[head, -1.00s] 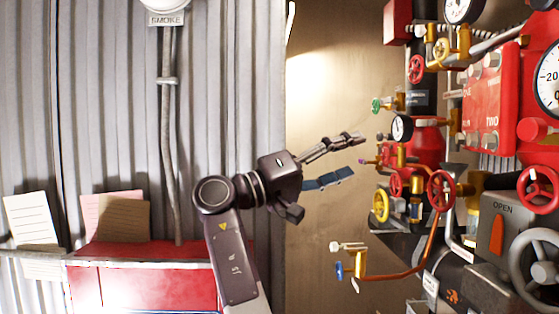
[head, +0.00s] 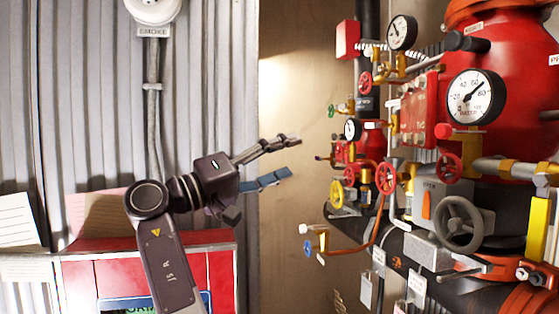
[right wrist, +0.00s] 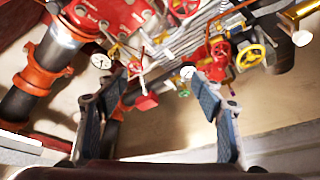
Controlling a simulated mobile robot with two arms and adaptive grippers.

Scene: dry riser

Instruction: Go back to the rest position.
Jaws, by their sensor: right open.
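My right gripper (head: 280,164) is raised in the middle of the head view, its fingers spread and pointing right toward the riser pipework. Nothing is between the fingers. In the right wrist view the gripper (right wrist: 160,115) also shows open and empty, with valves beyond the fingertips. The riser assembly (head: 415,115) stands to the right, apart from the gripper in the head view. It carries red and yellow handwheels and a white pressure gauge (head: 476,97). My left gripper is not in view.
A red box (head: 95,285) with papers behind it stands low on the left, partly behind my arm. A smoke detector (head: 153,8) is on the corrugated wall above. A grey handwheel (head: 463,224) and a copper pipe (head: 368,235) stick out at right. The beige wall (head: 290,100) between is bare.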

